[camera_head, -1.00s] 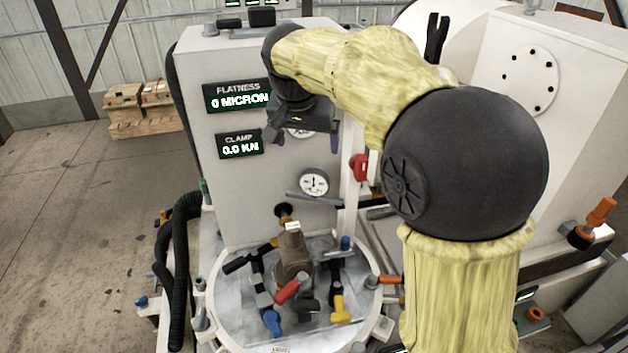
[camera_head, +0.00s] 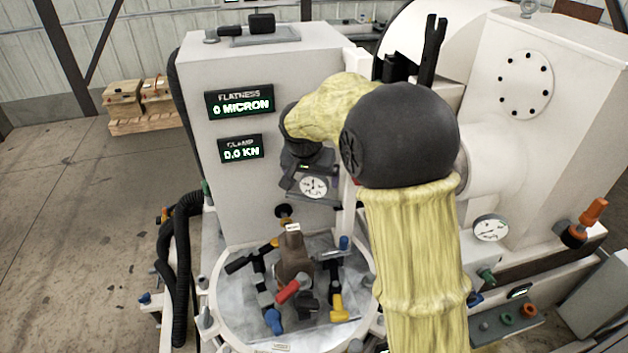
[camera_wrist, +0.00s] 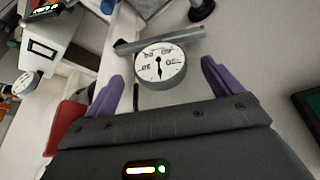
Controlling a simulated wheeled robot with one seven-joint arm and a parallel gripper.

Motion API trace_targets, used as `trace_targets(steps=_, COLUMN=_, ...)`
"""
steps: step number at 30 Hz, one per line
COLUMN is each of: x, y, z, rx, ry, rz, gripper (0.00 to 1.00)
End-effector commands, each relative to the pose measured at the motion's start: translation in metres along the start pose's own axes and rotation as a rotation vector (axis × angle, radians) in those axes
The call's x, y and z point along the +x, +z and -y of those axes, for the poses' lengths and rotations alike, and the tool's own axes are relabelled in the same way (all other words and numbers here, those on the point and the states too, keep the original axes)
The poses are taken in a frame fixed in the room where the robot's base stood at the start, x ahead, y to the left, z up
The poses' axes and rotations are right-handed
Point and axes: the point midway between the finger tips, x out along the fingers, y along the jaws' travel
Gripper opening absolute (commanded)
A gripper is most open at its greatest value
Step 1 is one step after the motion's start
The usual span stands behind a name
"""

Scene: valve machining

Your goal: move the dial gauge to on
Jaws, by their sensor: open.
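A round white dial gauge (camera_head: 313,186) with a black needle sits at the front face of the pale machine column, above the round fixture plate (camera_head: 232,322). In the wrist view the gauge (camera_wrist: 160,66) lies ahead, under a grey bar (camera_wrist: 160,39). My gripper (camera_wrist: 162,72) is open, with one purple finger to the left of the gauge and one to the right. The gauge appears between or just beyond the fingertips; I cannot tell whether they touch it. In the head view my wrist hides part of the column around the gauge.
A brown valve body (camera_head: 293,262) stands on the fixture plate among coloured clamps. A second gauge (camera_head: 490,229) is on the machine at right. A FLATNESS display (camera_head: 240,103) and CLAMP display (camera_head: 240,149) are on the column. A red part (camera_wrist: 66,122) lies left of my gripper.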

Motion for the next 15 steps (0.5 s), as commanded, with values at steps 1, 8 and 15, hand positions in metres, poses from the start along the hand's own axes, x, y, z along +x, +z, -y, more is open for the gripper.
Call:
trace_targets(steps=1, x=0.008, y=0.000, z=-0.001, rx=0.001, ry=0.004, rz=0.004, gripper=0.91)
trace_targets(steps=8, x=0.038, y=0.000, z=-0.001, rx=0.001, ry=0.002, rz=0.002, gripper=0.91)
trace_targets(steps=15, x=0.044, y=0.000, z=-0.001, rx=0.002, ry=0.000, rz=0.000, gripper=0.91)
